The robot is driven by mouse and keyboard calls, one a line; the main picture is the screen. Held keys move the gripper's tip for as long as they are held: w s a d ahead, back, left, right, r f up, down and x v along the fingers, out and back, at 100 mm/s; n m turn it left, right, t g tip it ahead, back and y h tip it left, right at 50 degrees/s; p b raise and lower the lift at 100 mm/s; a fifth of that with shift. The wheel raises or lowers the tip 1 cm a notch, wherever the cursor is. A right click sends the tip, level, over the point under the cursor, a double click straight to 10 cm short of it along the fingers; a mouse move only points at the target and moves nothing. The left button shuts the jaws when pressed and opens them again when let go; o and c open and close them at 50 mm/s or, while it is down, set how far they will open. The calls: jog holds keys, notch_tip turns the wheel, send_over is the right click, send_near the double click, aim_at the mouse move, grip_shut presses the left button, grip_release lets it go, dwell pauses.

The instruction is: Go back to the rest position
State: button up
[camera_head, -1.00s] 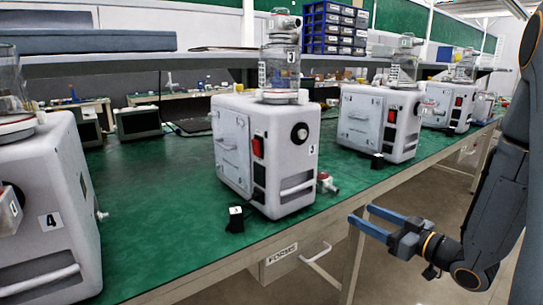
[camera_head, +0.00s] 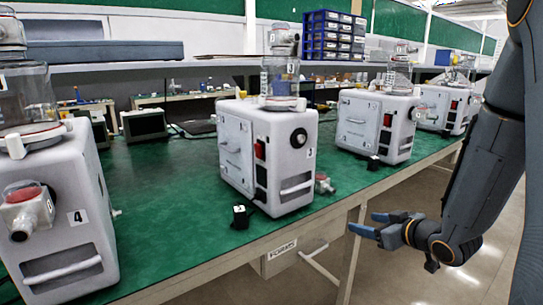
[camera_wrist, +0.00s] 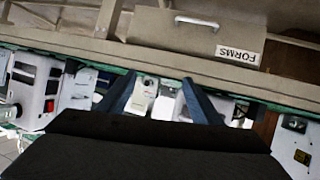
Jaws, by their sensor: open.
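My gripper (camera_head: 371,224) is open and empty, its blue fingers apart. In the head view it hangs in front of the bench's front edge, to the right of the FORMS drawer and below the bench top. In the wrist view the two blue fingers (camera_wrist: 158,97) reach up with a gap between them, and nothing is held. The FORMS drawer (camera_head: 291,254) is shut in the head view; its label (camera_wrist: 237,54) shows upside down in the wrist view.
White canister pumps stand on the green bench (camera_head: 165,190): pump 4 (camera_head: 62,240), pump 3 (camera_head: 270,160) and more to the right (camera_head: 375,125). A small black block (camera_head: 240,217) lies by pump 3. The floor (camera_head: 480,250) right of the bench is clear.

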jog(key=s+a+r+m+g+h+p, duration=0.1)
jog(key=s+g, duration=0.3)
jog(key=s, duration=0.5)
jog(key=s+a+r+m+g+h+p, duration=0.2)
jog(key=s+a+r+g+p, duration=0.2)
jog(key=s, duration=0.5)
jog(key=s+a+r+m+g+h+p, duration=0.1)
jog(key=s+a+r+m+g+p, duration=0.1)
jog(key=s, duration=0.7)
jog(key=shift+s+a+r+m+g+h+p, duration=0.35)
jog(key=shift+a+g, duration=0.35)
jog(key=shift+g, duration=0.4)
